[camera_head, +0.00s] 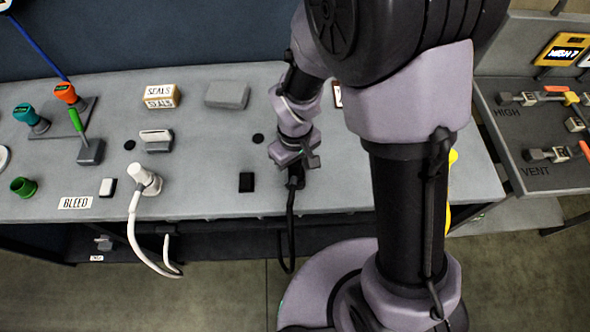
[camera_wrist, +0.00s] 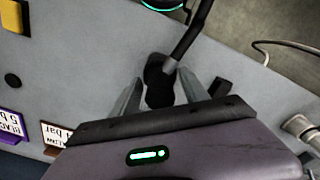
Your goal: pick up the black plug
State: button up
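The black plug (camera_head: 296,178) is on the grey bench top near its front edge, under my gripper (camera_head: 298,163), which partly hides it in the head view. Its black cable runs over the bench edge and hangs in a loop. In the wrist view the plug (camera_wrist: 159,90) lies between the two grey fingers of my gripper (camera_wrist: 160,80). One finger is on each side of it, with narrow gaps showing. The fingers look open around the plug, and contact is not visible.
A small black block (camera_head: 246,182) is left of the plug. A white plug (camera_head: 147,181) with a white hose stands further left, near the BLEED label (camera_head: 75,203). A grey block (camera_head: 227,95) and the SEALS box (camera_head: 160,96) are behind. The bench between is mostly clear.

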grip_shut()
jog(key=shift+r, duration=0.1)
jog(key=shift+r, duration=0.3)
jog(key=r, duration=0.1)
jog(key=r+p, duration=0.1)
jog(key=r, duration=0.1)
jog(key=shift+s+a+p, duration=0.3)
jog(key=shift+s+a, duration=0.05)
jog(key=shift+a, duration=0.05)
jog(key=s+a+r+p, duration=0.3)
jog(key=s+a+r, duration=0.1)
jog(key=s+a, duration=0.6)
jog(key=shift+a, duration=0.45)
jog(key=shift+s+r, duration=0.1)
